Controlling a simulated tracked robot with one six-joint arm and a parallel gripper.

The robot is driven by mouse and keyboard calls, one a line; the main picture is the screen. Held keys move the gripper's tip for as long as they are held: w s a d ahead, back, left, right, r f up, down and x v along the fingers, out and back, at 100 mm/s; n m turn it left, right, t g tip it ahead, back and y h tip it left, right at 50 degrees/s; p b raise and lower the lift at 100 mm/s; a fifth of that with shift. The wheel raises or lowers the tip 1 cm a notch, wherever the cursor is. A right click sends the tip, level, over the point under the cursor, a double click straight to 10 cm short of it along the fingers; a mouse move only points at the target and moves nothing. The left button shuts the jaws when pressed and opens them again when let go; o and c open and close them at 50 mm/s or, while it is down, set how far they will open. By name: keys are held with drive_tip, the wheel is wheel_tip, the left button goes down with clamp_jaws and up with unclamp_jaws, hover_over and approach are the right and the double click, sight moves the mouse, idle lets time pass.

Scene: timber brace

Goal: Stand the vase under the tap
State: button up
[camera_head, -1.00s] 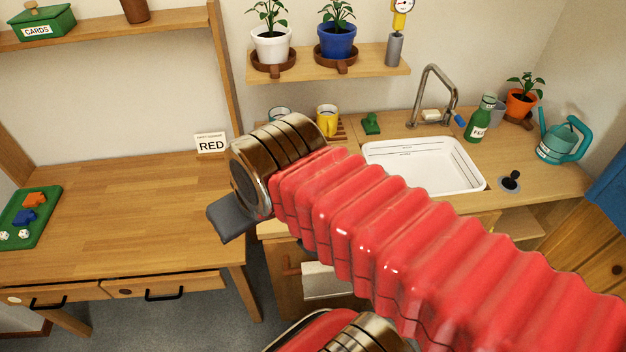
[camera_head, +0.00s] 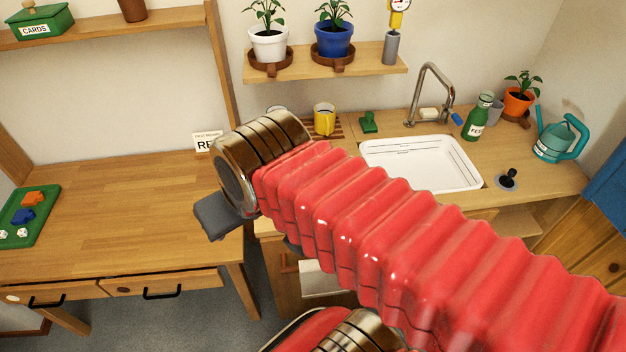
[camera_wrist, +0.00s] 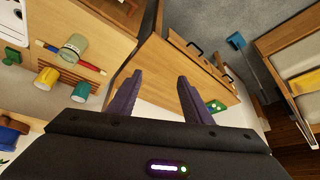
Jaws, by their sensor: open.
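The tap (camera_head: 432,88) is a tall curved metal spout behind the white sink (camera_head: 424,166) in the head view. In the wrist view a pale, clear glass vessel (camera_wrist: 74,47), possibly the vase, is on the counter at upper left. I cannot tell it for certain, and in the head view no such vessel shows; my red arm covers part of the counter. My gripper (camera_wrist: 159,76) is open and empty in the wrist view, its dark fingers apart, to the right of the vessel.
A yellow mug (camera_head: 324,119) and a teal mug (camera_wrist: 80,92) stand near the vessel. A green stamp (camera_head: 369,122), green bottle (camera_head: 478,118) and watering can (camera_head: 560,140) are around the sink. A shelf (camera_head: 330,66) with potted plants hangs above. The desk (camera_head: 110,210) is mostly clear.

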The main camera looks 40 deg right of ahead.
drive_tip(key=o, duration=0.6)
drive_tip(key=w+d+m, duration=0.1)
drive_tip(key=m, duration=0.1)
drive_tip(key=w+d+m, duration=0.2)
drive_tip(key=m, duration=0.1)
drive_tip(key=w+d+m, duration=0.2)
drive_tip(key=m, duration=0.1)
drive_tip(key=shift+f+g, duration=0.3)
drive_tip(key=shift+f, duration=0.05)
drive_tip(key=w+d+f+m, duration=0.2)
drive_tip(key=d+f+m, duration=0.1)
drive_tip(key=d+m, duration=0.5)
drive_tip(key=w+d+f+m, duration=0.2)
drive_tip(key=d+f+m, duration=0.1)
drive_tip(key=d+m, duration=0.6)
drive_tip(key=w+d+f+m, duration=0.3)
drive_tip(key=d+m, duration=0.6)
drive_tip(key=m, duration=0.2)
drive_tip(key=shift+w+f, duration=0.1)
drive_tip(key=shift+f, duration=0.2)
drive_tip(key=x, duration=0.8)
drive_tip(key=shift+d+f, duration=0.1)
drive_tip(key=shift+f, duration=0.2)
